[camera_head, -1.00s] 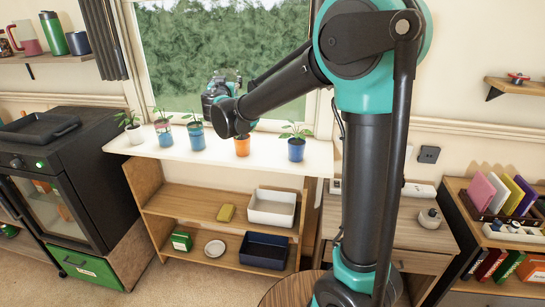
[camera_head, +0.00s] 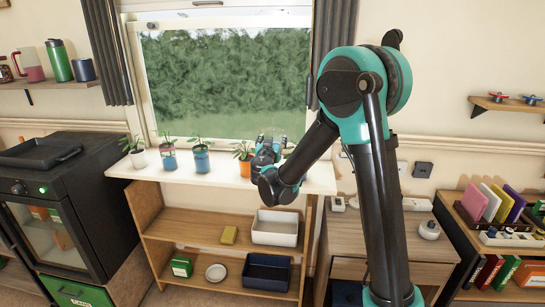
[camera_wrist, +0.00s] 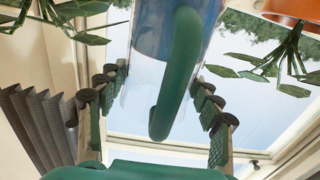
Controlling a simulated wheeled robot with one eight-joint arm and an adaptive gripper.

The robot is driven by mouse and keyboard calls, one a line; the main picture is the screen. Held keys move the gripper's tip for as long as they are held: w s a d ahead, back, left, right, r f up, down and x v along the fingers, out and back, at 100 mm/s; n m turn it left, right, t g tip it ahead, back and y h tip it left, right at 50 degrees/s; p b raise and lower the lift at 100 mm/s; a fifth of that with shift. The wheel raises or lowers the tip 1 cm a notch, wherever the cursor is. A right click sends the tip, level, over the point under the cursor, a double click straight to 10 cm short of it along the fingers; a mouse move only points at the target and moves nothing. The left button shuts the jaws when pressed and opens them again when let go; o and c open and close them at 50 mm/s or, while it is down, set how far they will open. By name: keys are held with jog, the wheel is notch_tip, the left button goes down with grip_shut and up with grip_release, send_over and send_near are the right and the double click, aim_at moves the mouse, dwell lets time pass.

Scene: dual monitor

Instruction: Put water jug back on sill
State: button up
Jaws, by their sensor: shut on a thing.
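My gripper (camera_head: 266,150) is over the right part of the white sill (camera_head: 225,178), close to the orange pot, in the head view. In the wrist view my gripper (camera_wrist: 158,98) has its two padded fingers on either side of the water jug, with a blue and clear body and a curved green handle (camera_wrist: 178,80). The gripper is shut on the jug. The jug's far side and base are hidden in the wrist view. My gripper and arm hide the jug in the head view, so I cannot tell whether it touches the sill.
Potted plants stand along the sill: white (camera_head: 138,160), red and blue (camera_head: 168,160), blue (camera_head: 201,161) and orange (camera_head: 245,165). The orange pot also shows in the wrist view (camera_wrist: 292,12). The window (camera_head: 225,85) is behind. Below are a white tray (camera_head: 275,232) and a navy tray (camera_head: 266,275).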

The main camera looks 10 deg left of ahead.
jog(key=shift+f, duration=3.4)
jog(key=o, duration=1.6)
jog(key=shift+f, duration=0.1)
jog(key=shift+c, duration=0.2)
